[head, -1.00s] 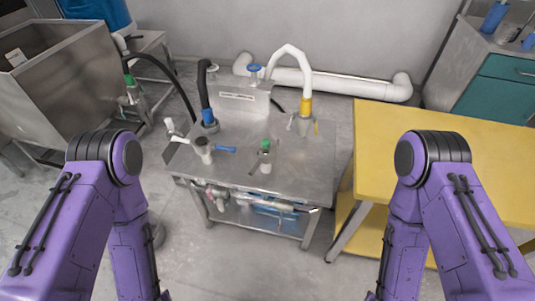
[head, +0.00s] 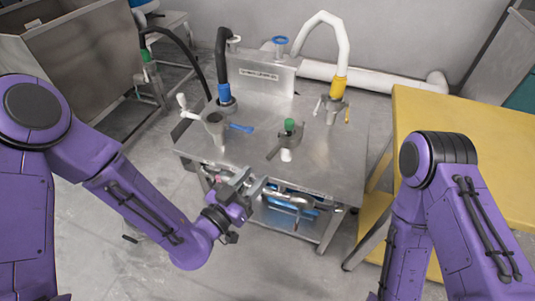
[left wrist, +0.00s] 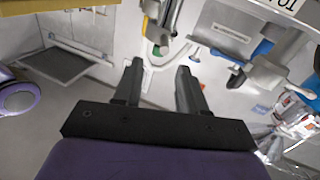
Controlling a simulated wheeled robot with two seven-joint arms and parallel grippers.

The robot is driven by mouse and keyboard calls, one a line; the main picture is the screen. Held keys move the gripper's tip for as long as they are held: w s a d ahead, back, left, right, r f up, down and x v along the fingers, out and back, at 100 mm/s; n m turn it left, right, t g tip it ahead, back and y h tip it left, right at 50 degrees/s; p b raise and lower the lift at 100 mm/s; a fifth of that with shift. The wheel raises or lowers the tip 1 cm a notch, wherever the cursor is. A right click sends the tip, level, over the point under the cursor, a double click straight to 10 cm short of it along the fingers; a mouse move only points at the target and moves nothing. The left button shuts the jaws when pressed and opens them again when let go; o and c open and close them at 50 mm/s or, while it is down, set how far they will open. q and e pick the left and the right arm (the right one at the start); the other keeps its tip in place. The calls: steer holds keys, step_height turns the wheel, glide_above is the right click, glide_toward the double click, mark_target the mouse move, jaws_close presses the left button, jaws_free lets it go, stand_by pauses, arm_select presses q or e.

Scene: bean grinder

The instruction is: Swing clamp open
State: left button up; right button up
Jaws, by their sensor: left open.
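A steel bench (head: 335,165) carries several pipe fittings. I cannot tell for certain which part is the clamp. A grey fitting with a green knob (head: 289,126) stands near the bench's middle. A grey fitting with a blue lever (head: 240,127) stands to its left. A metal pipe assembly (head: 296,200) runs along the bench's front. My left gripper (head: 250,188) is at the front edge of the bench, near this pipe. In the left wrist view its two dark fingers (left wrist: 157,70) are apart, with nothing seen between them. My right gripper is out of view.
A yellow table (head: 465,150) stands right of the bench. A metal bin (head: 75,65) stands at the left. A black hose with a blue collar (head: 224,92) and a white hose with a yellow collar (head: 338,87) rise from the bench.

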mark_target(272, 152)
arm_select(q)
steer(key=x, duration=0.6)
steer(key=p+x, duration=0.1)
steer(key=x, duration=0.3)
steer(key=shift+w+a+f, duration=0.1)
steer(key=shift+w+a, duration=0.05)
steer(key=shift+a, duration=0.1)
steer(key=shift+c, duration=0.3)
jaws_close()
